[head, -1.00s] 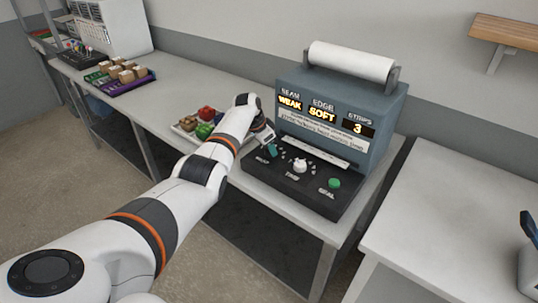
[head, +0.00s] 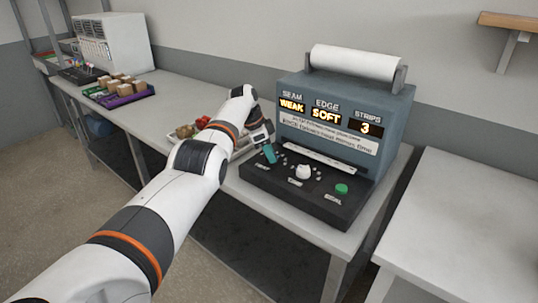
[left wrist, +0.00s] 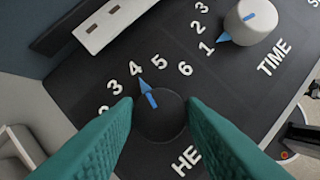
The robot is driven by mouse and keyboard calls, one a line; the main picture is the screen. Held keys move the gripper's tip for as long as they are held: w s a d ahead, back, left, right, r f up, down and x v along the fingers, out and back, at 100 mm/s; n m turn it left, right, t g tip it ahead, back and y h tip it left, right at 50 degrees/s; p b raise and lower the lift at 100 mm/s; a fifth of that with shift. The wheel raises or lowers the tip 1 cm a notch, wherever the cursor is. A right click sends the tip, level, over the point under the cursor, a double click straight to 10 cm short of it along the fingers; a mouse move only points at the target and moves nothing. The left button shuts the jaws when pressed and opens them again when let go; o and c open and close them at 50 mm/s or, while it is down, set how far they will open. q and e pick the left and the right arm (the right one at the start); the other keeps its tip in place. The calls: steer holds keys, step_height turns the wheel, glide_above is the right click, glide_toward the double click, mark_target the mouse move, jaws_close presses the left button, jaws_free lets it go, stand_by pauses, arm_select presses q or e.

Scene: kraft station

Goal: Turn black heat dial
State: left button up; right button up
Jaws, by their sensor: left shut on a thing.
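The black heat dial (left wrist: 158,116) is a round black knob with a blue mark. Its blue pointer is at the 4 on the printed scale in the left wrist view. My left gripper (left wrist: 160,108) has its teal fingers on either side of the dial and is shut on it. In the head view the left gripper (head: 269,154) is at the left of the sealer's black control panel (head: 325,207), and its fingers hide the dial there. My right gripper is in neither view.
The white time dial (head: 303,171) is right of the gripper, its pointer near 1. A green seal button (head: 341,189) is further right. The display (head: 325,116) reads WEAK, SOFT, 3. A tray of coloured items lies behind my left arm. A bare table (head: 470,220) stands right.

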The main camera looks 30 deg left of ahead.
arm_select(q)
steer(key=o, duration=1)
steer(key=v, duration=1.2)
steer(key=shift+d, duration=0.1)
